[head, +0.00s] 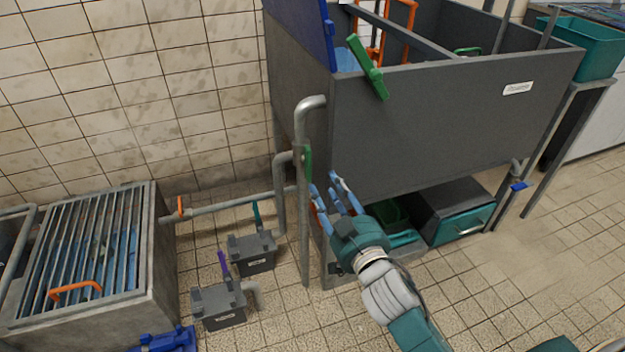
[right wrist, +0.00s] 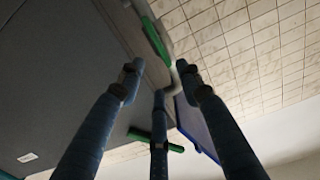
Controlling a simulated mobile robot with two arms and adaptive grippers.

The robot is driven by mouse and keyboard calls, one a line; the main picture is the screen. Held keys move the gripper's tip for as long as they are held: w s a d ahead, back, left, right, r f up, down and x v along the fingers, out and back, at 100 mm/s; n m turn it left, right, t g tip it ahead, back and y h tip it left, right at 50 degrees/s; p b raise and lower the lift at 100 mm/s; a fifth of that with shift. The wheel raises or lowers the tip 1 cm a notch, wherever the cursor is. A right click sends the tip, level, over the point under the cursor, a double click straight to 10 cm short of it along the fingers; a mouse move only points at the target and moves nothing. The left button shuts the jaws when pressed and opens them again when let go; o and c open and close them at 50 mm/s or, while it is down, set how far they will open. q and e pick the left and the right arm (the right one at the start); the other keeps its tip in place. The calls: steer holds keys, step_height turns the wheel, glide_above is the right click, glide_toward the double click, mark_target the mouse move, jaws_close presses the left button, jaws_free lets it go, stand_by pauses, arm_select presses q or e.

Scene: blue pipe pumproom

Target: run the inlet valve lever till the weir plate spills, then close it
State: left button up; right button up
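A green lever (head: 308,162) sits on the grey upright pipe at the left corner of the dark grey tank (head: 430,120). In the right wrist view a green lever (right wrist: 155,42) shows just beyond the fingertips, beside the pipe. My right gripper (head: 334,188) is beside the pipe, a little right of and below the lever. Its blue fingers are spread and empty, apart from the lever. A blue plate (head: 328,35) stands at the tank's left end; I cannot tell whether it is the weir plate. I see no spilling water. My left gripper is not in view.
A green handle (head: 368,68) leans over the tank rim. Two grey boxes, one with a teal lever (head: 257,215) and one with a purple lever (head: 222,263), stand on the floor. A grated basin (head: 90,250) is at left. A teal drawer (head: 462,225) is under the tank.

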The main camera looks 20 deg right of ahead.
mark_target(307, 162)
steer(key=w+b, duration=0.1)
steer(key=w, duration=0.9)
steer(key=shift+w+a+r, duration=0.2)
steer(key=shift+w+r, duration=0.05)
steer(key=shift+w, duration=0.1)
jaws_close()
